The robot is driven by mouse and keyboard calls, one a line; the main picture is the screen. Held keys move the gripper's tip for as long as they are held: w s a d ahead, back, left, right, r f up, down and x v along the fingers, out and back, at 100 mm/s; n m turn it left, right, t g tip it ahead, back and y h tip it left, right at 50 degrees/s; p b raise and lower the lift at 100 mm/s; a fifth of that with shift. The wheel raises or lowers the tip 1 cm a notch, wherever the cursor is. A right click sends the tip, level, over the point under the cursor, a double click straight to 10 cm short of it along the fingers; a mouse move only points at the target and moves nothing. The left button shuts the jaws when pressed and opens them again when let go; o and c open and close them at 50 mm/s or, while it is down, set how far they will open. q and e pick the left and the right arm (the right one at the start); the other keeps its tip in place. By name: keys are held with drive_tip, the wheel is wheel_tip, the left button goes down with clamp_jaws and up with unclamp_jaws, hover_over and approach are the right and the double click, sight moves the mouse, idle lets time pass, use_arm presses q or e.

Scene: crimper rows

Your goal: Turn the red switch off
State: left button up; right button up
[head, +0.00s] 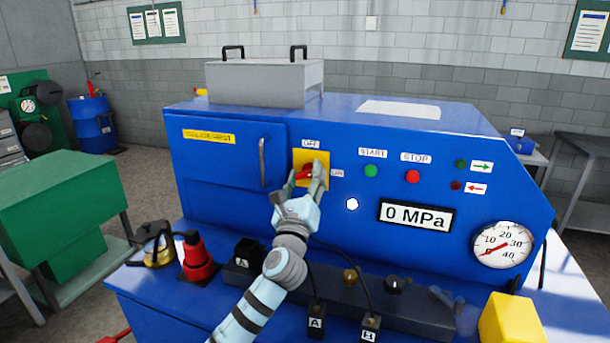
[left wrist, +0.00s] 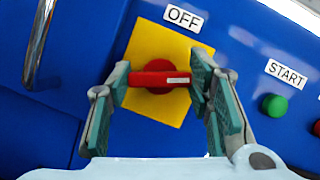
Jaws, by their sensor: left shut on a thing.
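The red switch (head: 305,172) is a rotary handle on a yellow plate (head: 299,157) on the front of the blue machine. An OFF label (head: 311,144) is above the plate and an ON label (head: 337,173) is to its right. My left gripper (head: 306,178) is shut on the switch handle. In the left wrist view the red handle (left wrist: 160,79) lies across between the two fingers (left wrist: 160,88). Its white mark (left wrist: 178,80) is at the right end, pointing away from the OFF label (left wrist: 184,18), nearer the ON side. My right gripper is not in view.
A door handle (head: 264,163) stands out left of the switch. The green START button (head: 371,171) and red STOP button (head: 412,177) are to the right. The display (head: 415,217) reads 0 MPa. Below are cables and a red bottle jack (head: 196,258).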

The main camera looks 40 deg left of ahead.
use_arm(q)
drive_tip(key=n+g, duration=0.1)
drive_tip(key=n, duration=0.1)
drive_tip(key=n+y+p, duration=0.1)
drive_tip(key=n, duration=0.2)
drive_tip(key=shift+r+g+y+p, duration=0.15)
drive_tip(key=shift+g+y+p, duration=0.15)
drive_tip(key=shift+g, duration=0.1)
drive_tip(key=n+g+p, duration=0.1)
drive_tip(key=n, duration=0.2)
drive_tip(key=n+g+p, duration=0.1)
drive_tip(key=n, duration=0.1)
drive_tip(key=shift+n+g+y, duration=0.3)
drive_tip(key=shift+n+y, duration=0.1)
drive_tip(key=n+p, duration=0.1)
drive_tip(key=n, duration=0.1)
drive_tip(key=shift+d+n+g, duration=0.1)
drive_tip(key=shift+n+g, duration=0.2)
drive_tip(key=shift+g, duration=0.1)
drive_tip(key=shift+n+g+h, duration=0.4)
drive_tip(key=shift+n+g, duration=0.1)
drive_tip(key=shift+n, duration=0.7)
drive_tip(key=o, duration=1.1)
drive_tip(key=shift+w, duration=0.1)
drive_tip(key=shift+o, duration=0.2)
drive_tip(key=v, duration=1.2)
